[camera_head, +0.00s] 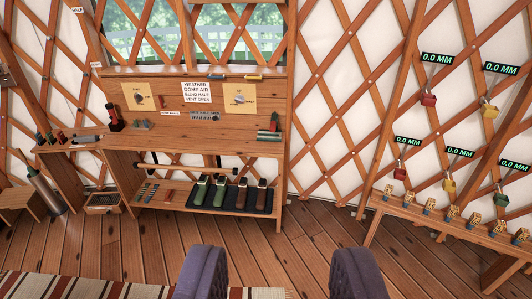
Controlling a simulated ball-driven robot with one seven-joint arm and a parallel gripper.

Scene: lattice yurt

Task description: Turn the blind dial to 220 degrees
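Two dials sit on pale yellow plates on the back board of the wooden bench: a left dial (138,97) and a right dial (239,99). Their lettering is too small to read, so I cannot tell which is the blind dial or its angle. A white sign (197,92) between them reads "WEATHER DOME AIR BLIND HALF VENT OPEN". My gripper (278,270) shows at the bottom as two dark purple fingers, wide apart with nothing between them. It is open, well short of the bench and in front of it.
The wooden bench (190,143) has a shelf below with green and brown shoes on a dark tray (223,207). A low bench (450,232) at right carries small wooden blocks; padlocks hang above it. A striped rug (90,286) lies front left. The plank floor between is clear.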

